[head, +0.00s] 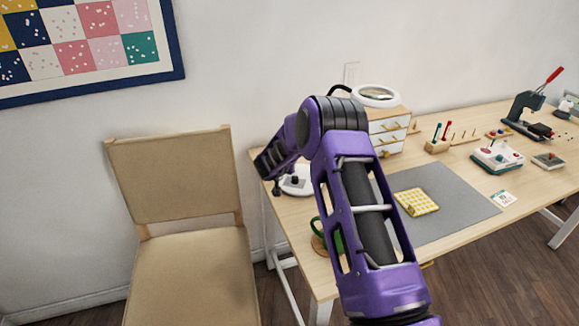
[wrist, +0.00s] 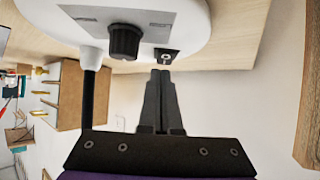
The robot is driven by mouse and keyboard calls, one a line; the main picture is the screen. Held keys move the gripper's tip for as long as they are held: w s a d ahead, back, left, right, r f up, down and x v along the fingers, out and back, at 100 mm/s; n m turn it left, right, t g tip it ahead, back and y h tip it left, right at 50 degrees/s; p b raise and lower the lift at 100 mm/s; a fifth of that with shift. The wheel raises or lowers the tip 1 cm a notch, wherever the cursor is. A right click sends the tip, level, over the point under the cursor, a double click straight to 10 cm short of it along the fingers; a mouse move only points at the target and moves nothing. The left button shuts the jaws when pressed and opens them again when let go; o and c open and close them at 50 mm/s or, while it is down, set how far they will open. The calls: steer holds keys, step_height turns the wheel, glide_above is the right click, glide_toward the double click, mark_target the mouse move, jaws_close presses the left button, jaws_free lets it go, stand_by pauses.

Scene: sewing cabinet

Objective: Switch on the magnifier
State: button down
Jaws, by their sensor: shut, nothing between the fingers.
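The magnifier has a round white lens ring (head: 376,96) above the small drawer cabinet, partly behind my arm. Its white base (head: 298,191) stands at the table's left end. In the wrist view the base (wrist: 200,35) fills the top, with a grey plate, a black knob (wrist: 125,41) and a small dark switch plate with a metal toggle (wrist: 167,56). A black rod (wrist: 88,98) rises from a white collar on the base. My gripper (wrist: 161,74) is shut and empty, its tips just short of the toggle; contact cannot be made out. It also shows in the head view (head: 277,189).
A wooden drawer cabinet (head: 390,133) stands behind the base. A green mug (head: 338,240) sits near the front edge, partly hidden by my arm. A grey mat (head: 455,205) bears yellow checked fabric (head: 416,202). A beige chair (head: 190,265) stands left of the table.

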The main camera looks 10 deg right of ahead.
steer(key=shift+f, duration=0.15)
steer(key=shift+w+f+p, duration=0.1)
steer(key=shift+w+p, duration=0.05)
steer(key=shift+p, duration=0.55)
steer(key=shift+f+b, duration=0.2)
steer(key=shift+b, duration=0.1)
steer(key=shift+d, duration=0.1)
steer(key=shift+w+r, duration=0.1)
steer(key=shift+w+d+r+p, duration=0.15)
steer(key=shift+w+p, duration=0.15)
steer(key=shift+p, duration=0.15)
steer(key=shift+w+d, duration=0.15)
steer(key=shift+w, duration=0.2)
steer(key=p+v, duration=0.1)
steer(key=v, duration=1.6)
steer(key=shift+s+p, duration=0.25)
steer(key=shift+p, duration=0.1)
